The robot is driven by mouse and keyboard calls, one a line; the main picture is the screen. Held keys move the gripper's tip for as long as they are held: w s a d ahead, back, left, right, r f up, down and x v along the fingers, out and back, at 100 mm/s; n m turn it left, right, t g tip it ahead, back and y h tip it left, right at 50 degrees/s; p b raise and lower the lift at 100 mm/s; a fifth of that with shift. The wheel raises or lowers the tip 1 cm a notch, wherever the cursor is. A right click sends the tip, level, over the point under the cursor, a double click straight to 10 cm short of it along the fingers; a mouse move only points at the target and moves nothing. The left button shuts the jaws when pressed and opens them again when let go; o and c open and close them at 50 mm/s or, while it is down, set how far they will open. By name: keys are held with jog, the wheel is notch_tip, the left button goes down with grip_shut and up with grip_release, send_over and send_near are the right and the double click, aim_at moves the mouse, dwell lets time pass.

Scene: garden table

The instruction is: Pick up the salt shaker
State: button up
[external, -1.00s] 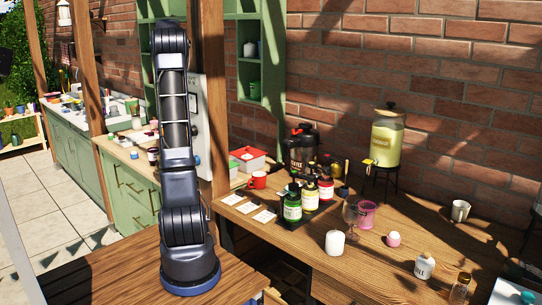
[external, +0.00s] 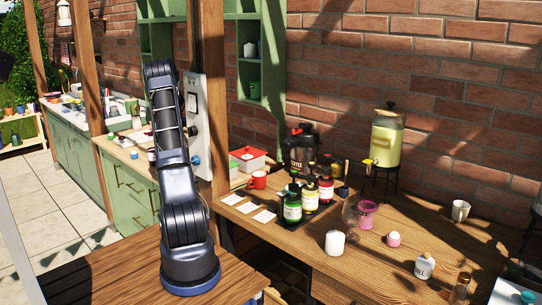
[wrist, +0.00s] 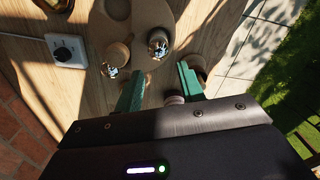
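In the wrist view, two small shiny items that look like shakers lie ahead of my gripper (wrist: 160,90). One shaker-like item (wrist: 158,42) is on a round wooden board (wrist: 146,18). The other shaker-like item (wrist: 108,70) is at the left, beside a small wooden disc. I cannot tell which of them is the salt shaker. My gripper's two green fingers are apart, with nothing visibly held between them. In the external view, my gripper is hidden behind the arm.
The wrist view shows a wooden worktop, a white dial box (wrist: 68,50) at left, a brick wall (wrist: 20,130) and round things beside the right finger. The external view shows a nearer table (external: 390,265) with pump bottles (external: 292,206), a white candle (external: 334,243) and a drink dispenser (external: 386,138).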

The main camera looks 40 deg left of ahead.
notch_tip(320, 180, down, 3)
jog(key=shift+r, duration=0.15)
jog(key=shift+w+d+f, duration=0.1)
jog(key=shift+d+f, duration=0.05)
jog(key=shift+f, duration=1.35)
jog(key=shift+w+d+f, duration=0.1)
jog(key=shift+d+f, duration=0.05)
jog(key=shift+f, duration=1.3)
jog(key=c, duration=0.7)
